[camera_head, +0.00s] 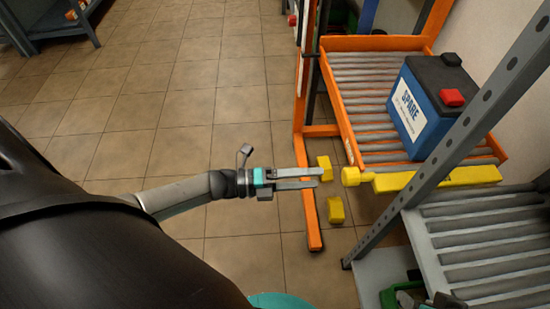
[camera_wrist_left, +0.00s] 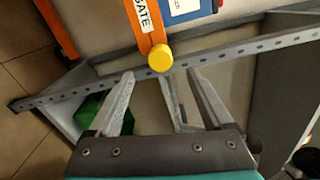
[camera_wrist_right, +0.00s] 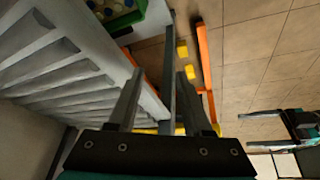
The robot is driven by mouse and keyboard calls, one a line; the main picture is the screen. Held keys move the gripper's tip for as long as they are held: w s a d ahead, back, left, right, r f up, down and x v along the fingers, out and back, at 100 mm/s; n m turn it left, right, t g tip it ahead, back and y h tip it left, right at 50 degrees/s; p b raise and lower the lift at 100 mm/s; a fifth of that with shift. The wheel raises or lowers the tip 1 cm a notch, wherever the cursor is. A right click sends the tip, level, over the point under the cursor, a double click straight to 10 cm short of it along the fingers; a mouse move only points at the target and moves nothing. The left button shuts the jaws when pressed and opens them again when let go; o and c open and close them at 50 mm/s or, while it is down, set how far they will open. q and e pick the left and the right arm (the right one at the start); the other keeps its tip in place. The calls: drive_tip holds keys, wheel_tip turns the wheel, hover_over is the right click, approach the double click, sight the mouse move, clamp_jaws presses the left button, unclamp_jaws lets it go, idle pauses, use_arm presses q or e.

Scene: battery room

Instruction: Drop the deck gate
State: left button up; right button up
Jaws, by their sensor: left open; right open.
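The deck gate is a yellow bar (camera_head: 440,178) along the near edge of the orange roller deck (camera_head: 335,95), with a round yellow knob (camera_head: 350,176) at its left end. In the left wrist view the knob (camera_wrist_left: 160,57) sits on an orange piece (camera_wrist_left: 143,18) lettered "GATE". My left gripper (camera_head: 320,177) is open and empty, left of the knob and apart from it, its fingers pointing at it. In the left wrist view the knob lies just beyond the fingertips. My right gripper (camera_wrist_right: 162,75) is open and empty beside grey rollers; I cannot make it out in the head view.
A blue battery (camera_head: 408,112) marked "SPARE" stands on the deck. A perforated grey post (camera_head: 455,130) slants in front of a grey roller shelf (camera_head: 480,240). Yellow blocks (camera_head: 336,210) are by the orange stand's foot. A green bin (camera_wrist_right: 115,15) is low down.

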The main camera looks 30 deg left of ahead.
use_arm(q)
drive_tip(key=v, duration=0.7)
drive_tip(key=shift+a+p, duration=0.15)
drive_tip(key=shift+p, duration=0.3)
use_arm(e)
wheel_tip(320, 180, down, 3)
drive_tip(key=shift+w+r+g, duration=0.1)
drive_tip(key=shift+r+g, duration=0.1)
drive_tip(key=shift+g, duration=0.1)
use_arm(q)
drive_tip(key=shift+s, duration=0.15)
